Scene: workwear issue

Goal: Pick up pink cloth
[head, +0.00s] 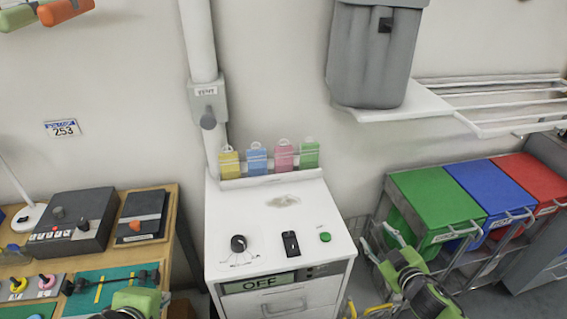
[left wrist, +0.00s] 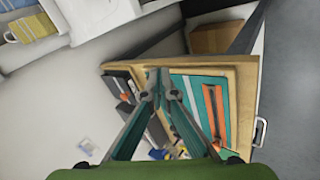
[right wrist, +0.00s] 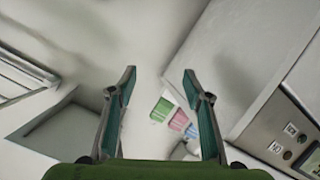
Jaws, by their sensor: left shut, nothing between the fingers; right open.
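The pink cloth (head: 283,156) hangs from a small rack at the back of the white cabinet, between a blue cloth (head: 257,160) and a green cloth (head: 309,154). The pink cloth also shows in the right wrist view (right wrist: 179,120), beyond my fingers and apart from them. My right gripper (right wrist: 160,74) is open and empty; in the head view it is to the right of the cabinet, lower than the cloths. My left gripper (left wrist: 158,76) is shut and empty, over the wooden workbench at left. In the head view its fingers are hard to make out.
A yellow cloth (head: 229,164) hangs at the rack's left end. The white cabinet (head: 233,205) has a knob and switches on top. A grey pipe (head: 199,40) rises behind it. A grey container on a shelf (head: 400,100) and coloured bins (head: 435,200) are at right.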

